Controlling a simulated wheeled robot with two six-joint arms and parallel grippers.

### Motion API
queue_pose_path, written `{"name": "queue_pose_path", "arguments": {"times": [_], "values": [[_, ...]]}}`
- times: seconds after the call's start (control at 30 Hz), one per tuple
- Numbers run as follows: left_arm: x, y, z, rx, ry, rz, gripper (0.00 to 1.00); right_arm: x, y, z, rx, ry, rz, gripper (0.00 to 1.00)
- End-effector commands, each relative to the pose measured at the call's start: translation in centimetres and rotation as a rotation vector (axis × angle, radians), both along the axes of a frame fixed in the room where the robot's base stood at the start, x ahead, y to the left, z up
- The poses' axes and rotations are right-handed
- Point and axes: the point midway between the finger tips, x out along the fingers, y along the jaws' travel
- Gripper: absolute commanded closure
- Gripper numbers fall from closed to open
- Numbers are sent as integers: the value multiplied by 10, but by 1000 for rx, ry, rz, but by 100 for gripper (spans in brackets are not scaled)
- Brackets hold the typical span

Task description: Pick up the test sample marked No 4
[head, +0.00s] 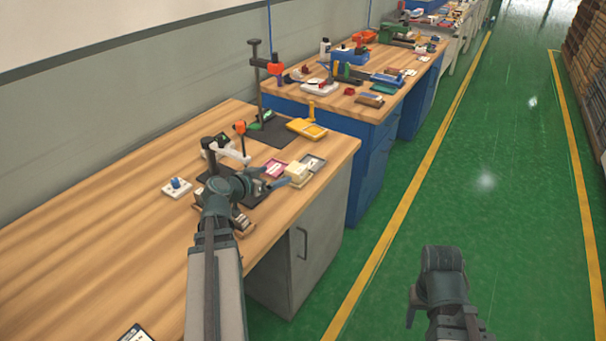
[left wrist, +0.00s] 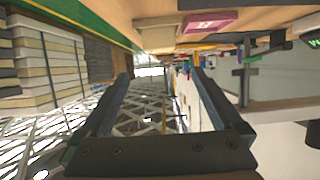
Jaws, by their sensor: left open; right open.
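Small sample-like blocks lie on the near wooden bench. A cream block (head: 298,172) sits at its right edge, with a pink block (head: 275,168) just behind it to the left. In the left wrist view the cream block (left wrist: 158,36) and the pink block (left wrist: 208,21) show near the top. No number is readable on any of them, so I cannot tell which is No 4. My left gripper (head: 281,183) is open and empty, just in front of the cream block. It shows in the left wrist view (left wrist: 165,85). My right gripper (head: 412,305) is open over the floor.
A small white piece with a blue knob (head: 177,187) and a yellow tray (head: 306,128) lie on the near bench (head: 80,220). A stand with a tall post (head: 257,75) rises behind. A blue bench (head: 375,150) stands beyond. The green aisle (head: 440,170) is clear.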

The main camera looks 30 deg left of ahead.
Motion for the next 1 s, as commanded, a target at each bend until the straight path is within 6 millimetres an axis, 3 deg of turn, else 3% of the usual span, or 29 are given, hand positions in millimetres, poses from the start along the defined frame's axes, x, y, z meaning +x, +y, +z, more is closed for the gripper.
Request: {"name": "queue_pose_path", "arguments": {"times": [0.4, 0.8, 1.0], "values": [[65, -5, -29, 0, 2, -4, 0, 0, 0, -29, 0, 0, 0, 45], [77, -7, -33, -1, 2, -3, 0, 0, 0, -32, 0, 0, 0, 45], [99, -8, -44, 0, 3, -5, 0, 0, 0, -43, 0, 0, 0, 45]]}}
